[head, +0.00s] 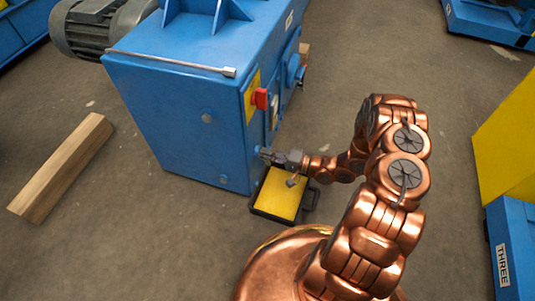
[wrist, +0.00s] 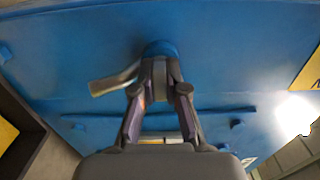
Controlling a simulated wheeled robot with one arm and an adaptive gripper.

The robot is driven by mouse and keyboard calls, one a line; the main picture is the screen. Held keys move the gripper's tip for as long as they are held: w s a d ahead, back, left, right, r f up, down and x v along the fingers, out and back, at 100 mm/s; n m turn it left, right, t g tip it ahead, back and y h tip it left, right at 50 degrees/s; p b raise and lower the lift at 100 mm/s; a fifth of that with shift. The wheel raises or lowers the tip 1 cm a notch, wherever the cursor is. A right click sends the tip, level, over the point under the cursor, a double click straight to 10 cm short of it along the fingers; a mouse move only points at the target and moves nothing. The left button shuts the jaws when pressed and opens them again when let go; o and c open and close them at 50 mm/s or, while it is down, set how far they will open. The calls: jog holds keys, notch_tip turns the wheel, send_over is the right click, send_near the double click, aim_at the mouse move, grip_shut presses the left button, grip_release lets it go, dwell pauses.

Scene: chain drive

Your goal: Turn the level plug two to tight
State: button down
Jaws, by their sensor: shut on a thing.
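The blue drive housing (head: 185,125) stands in front of me. My gripper (head: 270,156) reaches its lower right side in the head view. In the wrist view my gripper (wrist: 159,88) points at a round blue boss (wrist: 160,48) on the blue wall. The fingers are shut on a small part at this boss, taken as the level plug; the fingertips hide most of it. A pale flat lever (wrist: 115,82) sticks out left from beside the fingertips. How tightly the plug sits cannot be seen.
A black tray with a yellow inside (head: 280,200) lies below my gripper. A red switch (head: 260,98) is on the housing above. A wooden beam (head: 62,167) lies at left. A blue unit marked THREE (head: 507,250) stands at right. Open floor lies between.

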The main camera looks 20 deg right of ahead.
dwell(0.3)
jog(key=c, duration=1.2)
grip_release()
jog(key=v, duration=1.2)
